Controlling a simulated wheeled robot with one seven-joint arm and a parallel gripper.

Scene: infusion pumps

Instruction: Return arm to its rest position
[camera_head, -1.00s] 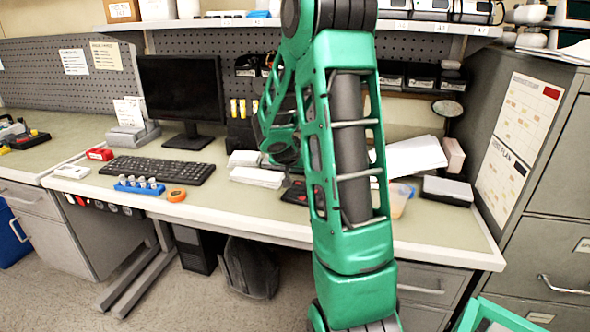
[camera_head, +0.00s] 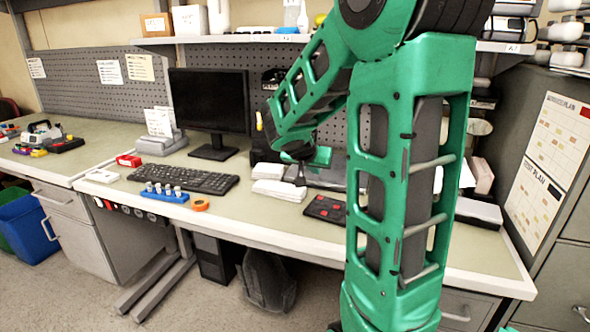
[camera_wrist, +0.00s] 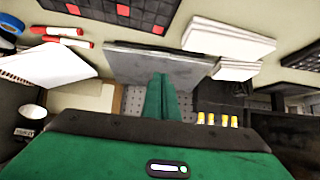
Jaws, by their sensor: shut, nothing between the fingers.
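My green arm rises in front of the bench in the head view, with its forearm reaching down and left over the bench. My gripper (camera_head: 300,172) is small in that view, above the bench near the white paper stacks. In the wrist view, my gripper's fingers (camera_wrist: 165,95) are together, with nothing between them. Paper stacks, a grey flat panel and a black pad with red squares show beyond the fingers there. The gripper's exact height above the bench is hard to tell.
White paper stacks (camera_head: 278,190) and a black pad with red squares (camera_head: 325,208) lie below the gripper. A monitor (camera_head: 208,98), keyboard (camera_head: 183,180), blue vial rack (camera_head: 163,194) and orange tape roll (camera_head: 200,205) are to the left. A shelf (camera_head: 240,39) runs above.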

